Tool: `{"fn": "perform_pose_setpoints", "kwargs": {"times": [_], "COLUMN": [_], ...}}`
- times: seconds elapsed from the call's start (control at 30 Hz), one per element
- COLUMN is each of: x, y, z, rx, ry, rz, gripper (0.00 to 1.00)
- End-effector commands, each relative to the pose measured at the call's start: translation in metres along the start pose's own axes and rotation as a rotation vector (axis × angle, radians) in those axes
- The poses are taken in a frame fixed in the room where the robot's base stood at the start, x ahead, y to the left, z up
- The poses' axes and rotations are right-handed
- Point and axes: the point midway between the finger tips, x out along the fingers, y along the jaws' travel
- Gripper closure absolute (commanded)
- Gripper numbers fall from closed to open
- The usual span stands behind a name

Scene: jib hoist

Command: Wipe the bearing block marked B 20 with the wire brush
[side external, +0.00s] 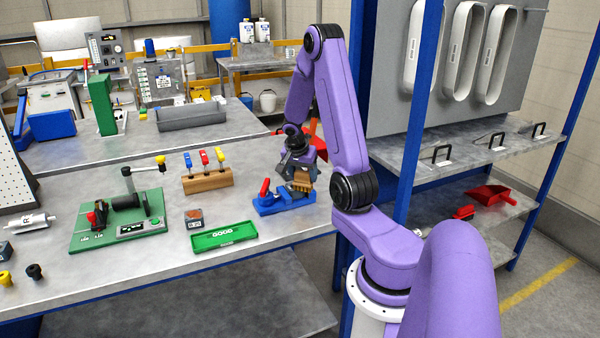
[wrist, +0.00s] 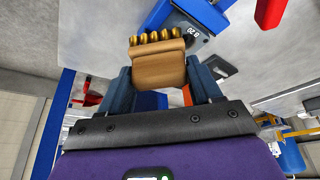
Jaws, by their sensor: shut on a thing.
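My gripper (side external: 299,176) is shut on the wire brush (side external: 303,184), low over the blue fixture at the bench's right end. In the wrist view the brush (wrist: 159,66) shows a tan wooden body between my two blue fingers, with brass bristle tufts pointing away from me. The bearing block marked B 20 (wrist: 194,39) shows just beyond and right of the bristles, its lettering tilted, beside blue parts of the fixture. Whether the bristles touch it cannot be told. In the side view my gripper and the brush hide this block.
The blue fixture (side external: 270,207) has a red handle (side external: 265,187). Left of it lie a green tray marked GOOD (side external: 223,236) and a small block with a rusty-brown top (side external: 194,219). A wooden rack (side external: 207,180) with coloured handles stands behind. A blue shelf post (side external: 414,120) rises right of my arm.

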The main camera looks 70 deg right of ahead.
Motion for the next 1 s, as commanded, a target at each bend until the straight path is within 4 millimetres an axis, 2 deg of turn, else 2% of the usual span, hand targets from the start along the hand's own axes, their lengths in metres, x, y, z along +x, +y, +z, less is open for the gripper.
{"fn": "perform_pose_setpoints", "kwargs": {"times": [0.03,0.6,1.0], "x": [-0.015,-0.059,-0.069], "y": [-0.002,-0.002,-0.001], "z": [-0.006,-0.025,-0.028], "rx": [0.005,0.001,-0.001], "ry": [0.004,-0.001,-0.005], "rz": [-0.014,-0.01,-0.008], "gripper": [0.61,0.61,0.61]}}
